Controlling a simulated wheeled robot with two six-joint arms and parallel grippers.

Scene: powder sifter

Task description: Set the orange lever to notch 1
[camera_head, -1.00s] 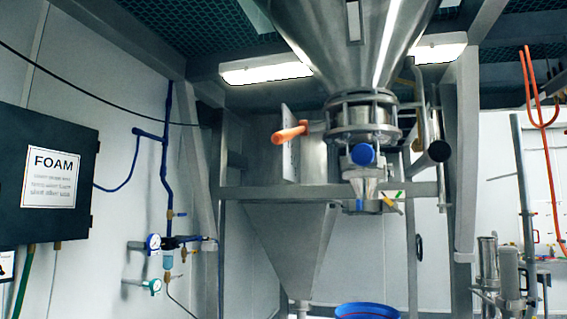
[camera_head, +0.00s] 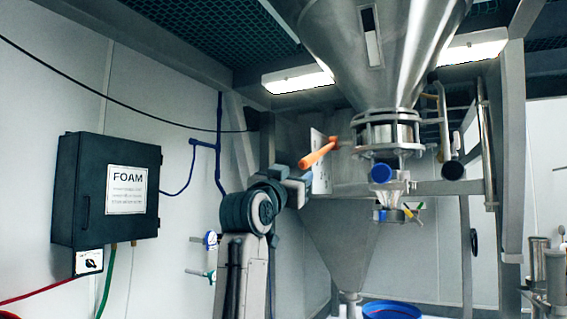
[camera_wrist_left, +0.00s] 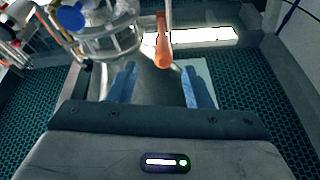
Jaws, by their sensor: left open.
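The orange lever (camera_head: 317,156) sticks out to the left of the valve under the steel hopper, its handle end sloping down, in front of a pale upright plate (camera_head: 322,182). I cannot read any notch numbers. My left gripper (camera_head: 300,188) is raised just below and left of the lever, apart from it in the head view. In the left wrist view the lever (camera_wrist_left: 163,52) hangs ahead of the gap between the open fingers (camera_wrist_left: 157,87), nearer the upper middle. The fingers hold nothing. My right gripper is not in view.
The steel hopper (camera_head: 385,50) and its ringed valve collar (camera_head: 386,132) stand right of the lever. A blue-capped part (camera_head: 381,173) is below. A black FOAM box (camera_head: 108,190) is on the left wall. A blue tub (camera_head: 392,310) sits at the bottom.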

